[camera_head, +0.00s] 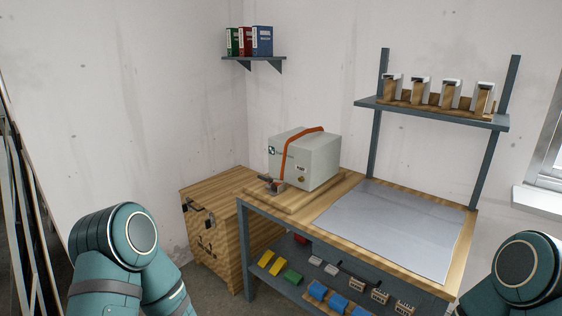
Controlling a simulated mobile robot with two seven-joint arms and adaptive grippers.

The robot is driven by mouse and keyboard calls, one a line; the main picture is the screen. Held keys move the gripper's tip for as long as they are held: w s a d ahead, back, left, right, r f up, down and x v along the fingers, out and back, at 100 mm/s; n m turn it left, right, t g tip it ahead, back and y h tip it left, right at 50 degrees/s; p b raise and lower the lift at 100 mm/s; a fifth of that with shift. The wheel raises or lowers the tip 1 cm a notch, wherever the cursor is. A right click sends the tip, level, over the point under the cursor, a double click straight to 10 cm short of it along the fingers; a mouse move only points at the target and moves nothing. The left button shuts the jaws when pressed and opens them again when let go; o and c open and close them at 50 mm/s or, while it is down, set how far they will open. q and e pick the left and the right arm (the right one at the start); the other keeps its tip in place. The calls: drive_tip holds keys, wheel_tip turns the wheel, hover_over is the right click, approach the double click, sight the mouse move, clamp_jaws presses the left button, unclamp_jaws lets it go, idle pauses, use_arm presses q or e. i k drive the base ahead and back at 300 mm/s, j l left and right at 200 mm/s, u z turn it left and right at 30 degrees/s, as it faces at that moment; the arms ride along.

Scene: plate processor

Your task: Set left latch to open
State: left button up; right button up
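A grey plate processor box (305,160) with an orange lever bar over its top stands on a wooden board at the left end of the workbench. A small metal and red clamp-like part (270,184) sits at its front left. A wooden crate (222,246) stands on the floor left of the bench, with dark metal fittings (194,206) on its front. I cannot tell which of these parts is the left latch, or whether it is open. Only my teal arm links show at the lower left and lower right; neither gripper is in view.
The workbench has a grey mat (395,228) with a clear top. Its lower shelf (335,277) holds several coloured parts. A rear shelf (430,112) carries several white and wooden items. A wall shelf (254,58) holds binders. Floor shows between my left arm and the crate.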

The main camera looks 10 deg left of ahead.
sight(185, 207)
drive_tip(key=i+j, duration=0.45)
drive_tip(key=i+j+u, duration=0.15)
drive_tip(key=i+j, duration=0.65)
drive_tip(key=i, duration=0.2)
drive_tip(key=i+j+u, duration=0.1)
drive_tip(key=i+j, duration=0.25)
drive_tip(key=i, duration=0.15)
drive_tip(key=i+j+u, duration=0.1)
drive_tip(key=i+j, duration=0.25)
drive_tip(key=i, duration=0.15)
drive_tip(key=i+j, duration=0.3)
drive_tip(key=i, duration=0.25)
